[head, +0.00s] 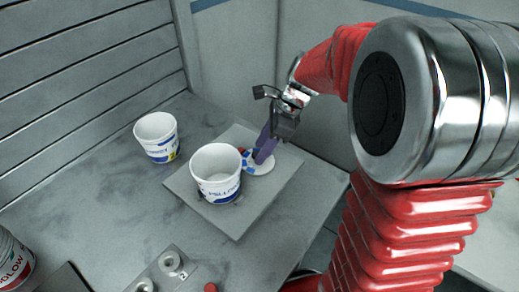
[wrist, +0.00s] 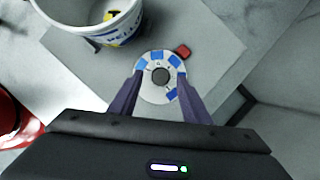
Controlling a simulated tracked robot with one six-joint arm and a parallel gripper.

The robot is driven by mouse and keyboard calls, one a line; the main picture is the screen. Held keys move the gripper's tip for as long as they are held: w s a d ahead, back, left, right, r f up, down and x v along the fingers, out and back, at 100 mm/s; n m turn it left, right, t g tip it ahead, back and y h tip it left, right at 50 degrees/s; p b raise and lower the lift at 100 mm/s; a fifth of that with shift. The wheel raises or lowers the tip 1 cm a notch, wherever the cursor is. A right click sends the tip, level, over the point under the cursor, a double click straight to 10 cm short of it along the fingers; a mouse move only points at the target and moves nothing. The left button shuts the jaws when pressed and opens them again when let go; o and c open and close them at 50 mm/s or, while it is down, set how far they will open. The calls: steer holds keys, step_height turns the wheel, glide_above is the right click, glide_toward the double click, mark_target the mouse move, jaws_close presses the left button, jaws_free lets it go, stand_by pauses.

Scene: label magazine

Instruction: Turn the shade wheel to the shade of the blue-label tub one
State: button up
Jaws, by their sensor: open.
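The shade wheel (wrist: 148,88) is a white disc with several blue patches of differing shade and a dark round hub (wrist: 160,77). It lies on a grey plate; in the head view the wheel (head: 262,168) is partly behind my fingers. My gripper (wrist: 160,82) is open, its two purple fingers on either side of the hub, over the wheel; contact cannot be told. In the head view my gripper (head: 264,154) points down at the wheel. A white tub with a blue label (head: 221,192) stands on the plate beside the wheel. Another blue-label tub (head: 157,138) stands farther left.
A small red marker (wrist: 183,50) sits at the wheel's edge. The plate (head: 237,222) lies on a grey bench. A red-label tub (head: 13,262) stands at the far left. Round metal fittings (head: 171,262) are at the front. Walls close the back.

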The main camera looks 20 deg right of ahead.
steer(key=shift+w+a+f, duration=0.1)
steer(key=shift+a+f, duration=0.1)
steer(key=shift+f, duration=0.35)
steer(key=shift+c, duration=0.5)
